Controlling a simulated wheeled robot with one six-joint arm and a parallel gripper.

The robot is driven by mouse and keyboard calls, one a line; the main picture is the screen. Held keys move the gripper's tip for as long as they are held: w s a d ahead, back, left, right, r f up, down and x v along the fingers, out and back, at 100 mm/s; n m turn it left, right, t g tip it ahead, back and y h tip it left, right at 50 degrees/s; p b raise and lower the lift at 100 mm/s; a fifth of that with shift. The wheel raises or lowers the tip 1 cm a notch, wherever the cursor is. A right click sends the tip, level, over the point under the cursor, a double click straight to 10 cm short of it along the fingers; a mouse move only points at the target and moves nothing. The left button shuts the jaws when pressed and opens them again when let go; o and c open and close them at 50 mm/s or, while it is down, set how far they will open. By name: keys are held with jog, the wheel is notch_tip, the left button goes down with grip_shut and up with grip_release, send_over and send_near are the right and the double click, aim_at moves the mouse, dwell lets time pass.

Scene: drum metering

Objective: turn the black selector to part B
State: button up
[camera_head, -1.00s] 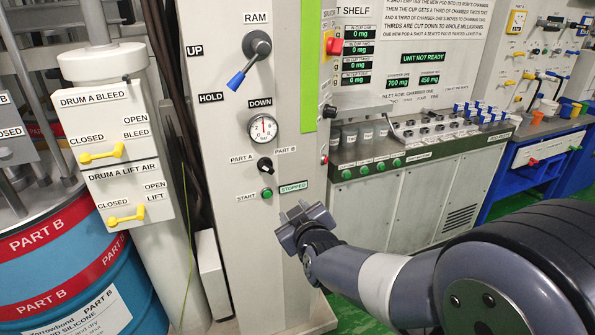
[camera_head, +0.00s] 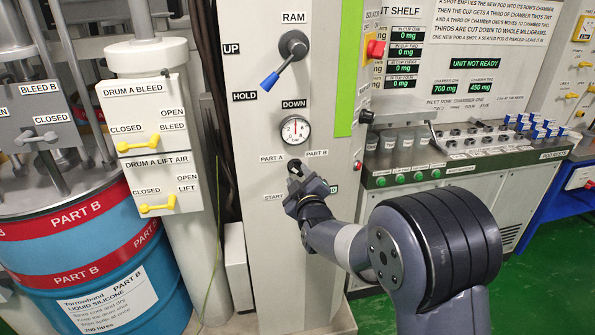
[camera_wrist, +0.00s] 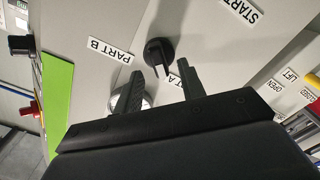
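The black selector (camera_wrist: 158,52) is a round knob with a raised bar on the pale machine column. In the wrist view the PART B label (camera_wrist: 110,49) is to its left and the PART A label (camera_wrist: 175,82) is below it, partly hidden by a finger. My gripper (camera_wrist: 160,67) is open, its two fingers apart, with the selector just beyond and between the tips. I cannot tell contact or which label the bar points at. In the head view my gripper (camera_head: 299,182) partly covers the selector, below the PART A (camera_head: 271,158) and PART B (camera_head: 317,153) labels.
A round gauge (camera_head: 295,129) and the blue-handled RAM lever (camera_head: 282,62) are above the selector on the column. My gripper hides the start button. Yellow-handled drum valves (camera_head: 150,145) are at left, a shelf with green buttons (camera_head: 400,179) at right.

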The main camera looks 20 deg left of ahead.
jog(key=shift+x, duration=1)
grip_shut()
